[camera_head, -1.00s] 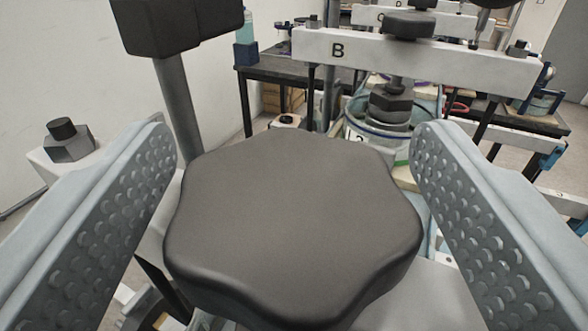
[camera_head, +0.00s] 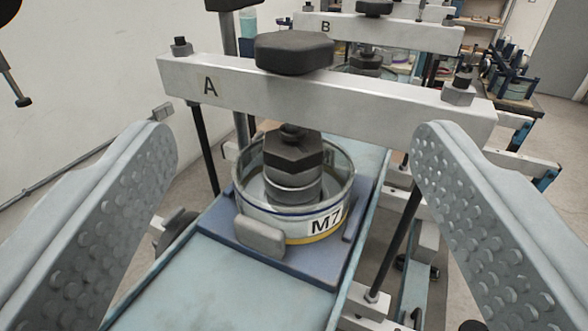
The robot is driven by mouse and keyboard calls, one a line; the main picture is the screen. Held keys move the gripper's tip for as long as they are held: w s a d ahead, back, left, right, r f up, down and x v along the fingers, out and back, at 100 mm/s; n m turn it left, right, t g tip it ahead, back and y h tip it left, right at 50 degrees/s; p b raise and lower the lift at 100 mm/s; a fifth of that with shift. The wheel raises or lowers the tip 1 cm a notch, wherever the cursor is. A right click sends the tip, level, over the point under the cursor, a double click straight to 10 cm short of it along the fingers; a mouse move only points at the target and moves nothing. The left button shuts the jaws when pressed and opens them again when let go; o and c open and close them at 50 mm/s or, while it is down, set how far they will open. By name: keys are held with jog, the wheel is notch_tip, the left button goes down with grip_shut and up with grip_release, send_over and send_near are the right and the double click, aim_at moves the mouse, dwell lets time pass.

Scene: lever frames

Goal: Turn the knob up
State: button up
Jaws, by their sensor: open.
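The dark, lobed knob (camera_head: 293,52) sits on top of a white crossbar marked A (camera_head: 240,92), ahead of me and above the middle of the view. Below the bar, a dark hex nut and stacked metal weight (camera_head: 292,165) stand in a clear-walled round cell labelled M7 (camera_head: 325,222). My gripper (camera_head: 293,140) is open and empty. Its two dimpled fingers stand wide apart at the left and right, short of the knob and touching nothing that I can see.
The cell rests on a blue tray (camera_head: 190,285) with raised edges. Dark upright rods (camera_head: 203,150) hold the crossbar, with bolts at its ends. A second crossbar marked B (camera_head: 400,36) with its own knob stands behind. A white wall (camera_head: 80,80) is at the left.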

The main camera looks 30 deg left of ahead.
aim_at(294, 55)
jog(key=shift+v, duration=0.9)
jog(key=x, duration=1.5)
jog(key=shift+w+a, duration=0.25)
jog(key=shift+w, duration=0.1)
jog(key=c, duration=0.9)
jog(key=shift+c, duration=0.2)
